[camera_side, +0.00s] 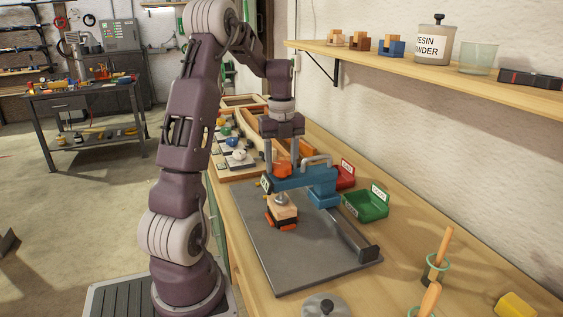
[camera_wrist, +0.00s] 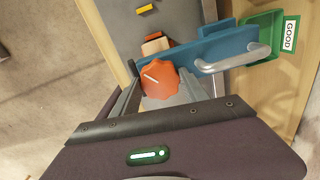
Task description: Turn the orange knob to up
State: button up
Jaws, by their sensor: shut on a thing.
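The orange knob (camera_side: 283,170) sits on top of the blue arm (camera_side: 322,183) of a press-like fixture. In the wrist view the orange knob (camera_wrist: 161,80) is lobed, with a short white line slanting toward the picture's upper left. My gripper (camera_side: 282,163) points down from above, with one finger on each side of the knob. The gripper (camera_wrist: 160,90) is shut on it, and the fingers cover parts of its sides. A pale wooden block (camera_side: 285,211) with orange pieces is under the arm's front end.
The fixture stands on a grey plate (camera_side: 290,258). A silver handle (camera_wrist: 233,61) is close to the knob. A green GOOD bin (camera_side: 366,207) and a red bin (camera_side: 345,176) are beside the arm. A shelf (camera_side: 420,72) overhangs behind.

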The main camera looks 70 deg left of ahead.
jog(key=n, duration=1)
jog(key=shift+n, duration=0.4)
jog(key=n, duration=0.3)
jog(key=shift+n, duration=0.3)
jog(key=n, duration=0.3)
jog(key=shift+n, duration=0.3)
jog(key=n, duration=0.3)
jog(key=shift+n, duration=0.4)
jog(key=n, duration=0.5)
jog(key=shift+n, duration=0.7)
jog(key=o, duration=1.4)
